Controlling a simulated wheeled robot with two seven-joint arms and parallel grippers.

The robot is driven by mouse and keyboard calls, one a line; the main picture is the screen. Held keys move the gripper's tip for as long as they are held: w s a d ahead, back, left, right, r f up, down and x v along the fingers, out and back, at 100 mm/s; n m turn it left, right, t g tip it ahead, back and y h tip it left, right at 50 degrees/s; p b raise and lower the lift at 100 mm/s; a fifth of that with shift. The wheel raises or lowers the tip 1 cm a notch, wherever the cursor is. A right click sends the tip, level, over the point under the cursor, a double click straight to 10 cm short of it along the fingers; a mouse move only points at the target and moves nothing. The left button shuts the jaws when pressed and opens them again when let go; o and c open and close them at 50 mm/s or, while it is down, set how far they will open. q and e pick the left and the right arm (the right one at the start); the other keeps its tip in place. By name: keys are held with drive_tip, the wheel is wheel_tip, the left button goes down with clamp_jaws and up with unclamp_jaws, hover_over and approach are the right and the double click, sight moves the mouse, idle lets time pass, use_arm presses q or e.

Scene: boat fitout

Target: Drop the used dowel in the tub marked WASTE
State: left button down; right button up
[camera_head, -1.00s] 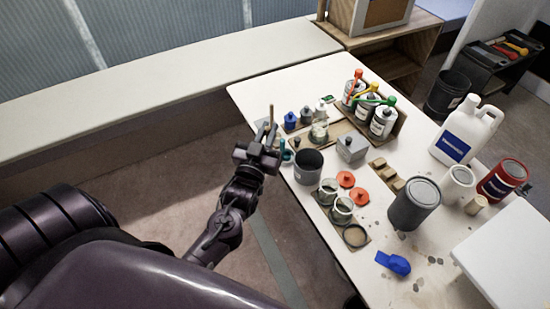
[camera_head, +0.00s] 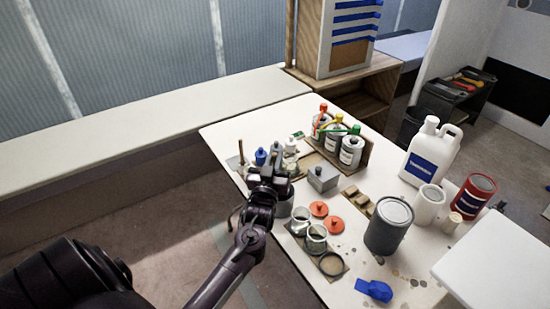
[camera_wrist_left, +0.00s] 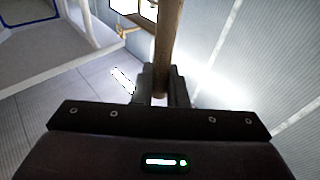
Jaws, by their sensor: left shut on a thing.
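My left gripper (camera_head: 268,185) is over the left part of the table, in front of a dark grey pot (camera_head: 284,208) that it partly hides. In the left wrist view the gripper (camera_wrist_left: 161,88) is shut on a brown wooden dowel (camera_wrist_left: 166,45), which runs up out of the picture. In the head view I cannot make out the held dowel. A dark bin (camera_head: 409,127) stands on the floor beyond the table, partly hidden. No WASTE mark is readable on the pot or the bin. My right gripper is not in view.
A thin upright stick (camera_head: 241,152) stands beside a blue-topped jar (camera_head: 261,157). Open jars (camera_head: 316,236), orange lids (camera_head: 319,209), a grey box (camera_head: 322,178), a large grey can (camera_head: 388,225) and a white jug (camera_head: 431,152) crowd the table.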

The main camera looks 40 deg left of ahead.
use_arm(q)
drive_tip(key=shift+f+b, duration=0.6)
drive_tip(key=shift+f, duration=0.35)
drive_tip(key=shift+w+f+b, duration=0.25)
drive_tip(key=shift+f+b, duration=0.55)
drive_tip(key=shift+f, duration=0.2)
drive_tip(key=shift+w+f+b, duration=0.2)
drive_tip(key=shift+f+b, duration=0.6)
drive_tip(key=shift+f, duration=0.15)
drive_tip(key=c, duration=1.4)
unclamp_jaws()
drive_tip(key=shift+o, duration=0.2)
drive_tip(key=b+v, duration=0.1)
drive_tip(key=v, duration=0.6)
drive_tip(key=shift+s, duration=0.4)
